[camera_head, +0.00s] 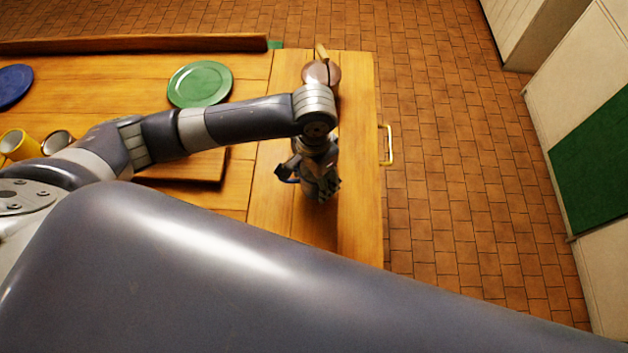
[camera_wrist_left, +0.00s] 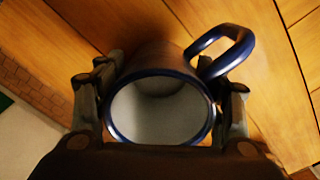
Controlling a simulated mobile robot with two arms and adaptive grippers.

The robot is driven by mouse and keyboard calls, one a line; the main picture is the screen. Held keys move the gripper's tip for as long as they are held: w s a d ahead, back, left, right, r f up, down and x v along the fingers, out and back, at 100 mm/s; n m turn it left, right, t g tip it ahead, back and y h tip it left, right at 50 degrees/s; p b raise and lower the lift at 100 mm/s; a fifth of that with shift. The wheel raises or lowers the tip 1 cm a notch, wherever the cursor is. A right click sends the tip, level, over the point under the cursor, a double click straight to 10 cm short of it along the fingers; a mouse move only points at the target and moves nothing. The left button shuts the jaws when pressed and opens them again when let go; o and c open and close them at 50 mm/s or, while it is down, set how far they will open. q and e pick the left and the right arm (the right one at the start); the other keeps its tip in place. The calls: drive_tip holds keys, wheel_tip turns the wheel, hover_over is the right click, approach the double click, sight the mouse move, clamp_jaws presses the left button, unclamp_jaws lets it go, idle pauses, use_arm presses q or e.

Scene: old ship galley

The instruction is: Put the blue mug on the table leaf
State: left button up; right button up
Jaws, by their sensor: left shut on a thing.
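The blue mug (camera_wrist_left: 160,112) is between the fingers of my left gripper (camera_wrist_left: 166,88) in the left wrist view. Its blue rim and pale inside face the camera, and its handle points to the upper right. In the head view my left gripper (camera_head: 313,184) points down over the table leaf (camera_head: 358,150), the right end section of the wooden table. There the mug is mostly hidden, with only a bit of blue showing at the gripper's left. I cannot tell whether the mug touches the leaf. My right gripper is not in view.
A green plate (camera_head: 200,84), a blue plate (camera_head: 13,86), a yellow mug (camera_head: 18,145) and a wooden board (camera_head: 205,168) are on the table to the left. A copper-coloured pot (camera_head: 325,73) stands at the leaf's far end. A brass handle (camera_head: 387,145) is at the right edge.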

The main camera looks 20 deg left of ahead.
use_arm(q)
drive_tip(key=shift+s+f, duration=0.1)
drive_tip(key=shift+f, duration=1.35)
drive_tip(key=o, duration=1.2)
drive_tip(key=shift+a+f, duration=0.1)
wheel_tip(320, 180, up, 12)
drive_tip(key=shift+r, duration=0.15)
